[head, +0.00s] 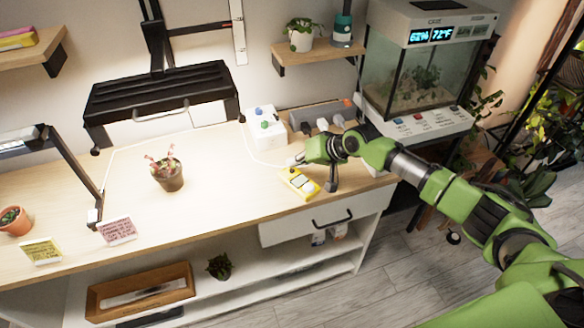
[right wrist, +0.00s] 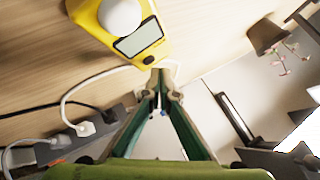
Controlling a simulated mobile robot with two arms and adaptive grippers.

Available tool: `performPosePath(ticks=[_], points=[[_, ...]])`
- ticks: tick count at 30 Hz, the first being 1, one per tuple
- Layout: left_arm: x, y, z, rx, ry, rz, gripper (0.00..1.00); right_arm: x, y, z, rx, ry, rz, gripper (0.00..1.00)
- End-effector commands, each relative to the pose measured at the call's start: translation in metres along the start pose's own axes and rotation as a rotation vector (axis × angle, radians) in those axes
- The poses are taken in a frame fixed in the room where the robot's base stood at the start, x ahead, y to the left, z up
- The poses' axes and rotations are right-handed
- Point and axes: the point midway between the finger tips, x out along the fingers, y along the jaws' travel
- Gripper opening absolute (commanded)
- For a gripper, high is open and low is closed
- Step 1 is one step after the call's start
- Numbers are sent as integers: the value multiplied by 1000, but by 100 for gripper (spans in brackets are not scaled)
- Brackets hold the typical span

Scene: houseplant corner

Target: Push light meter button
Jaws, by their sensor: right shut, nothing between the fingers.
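The yellow light meter (head: 300,184) lies on the wooden bench top near its front edge. In the right wrist view the light meter (right wrist: 171,49) shows a white dome, a grey display and a small dark button (right wrist: 148,60). My right gripper (head: 294,162) is shut and empty, at the back end of the meter in the head view. In the right wrist view the fingertips (right wrist: 162,80) appear just beside the meter's button end; I cannot tell whether they touch it. My left gripper is not in view.
A white box with coloured knobs (head: 264,127) and a grey power strip (head: 318,114) with plugs and cables stand behind the meter. A potted plant (head: 168,176) stands to the left. A glass terrarium (head: 420,80) is at the right. The bench between plant and meter is clear.

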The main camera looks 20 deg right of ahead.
Motion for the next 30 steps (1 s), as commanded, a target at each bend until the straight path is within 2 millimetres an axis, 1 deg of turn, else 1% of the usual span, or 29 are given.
performPosePath(ticks=[11, 27, 30], points=[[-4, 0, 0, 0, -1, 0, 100, -3, -2, -2, 0, 0, 0, 0], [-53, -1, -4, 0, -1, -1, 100, -40, -29, -29, -1, 1, 0, 0], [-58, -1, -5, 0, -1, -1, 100, -43, -31, -31, -1, 0, 1, 0]])
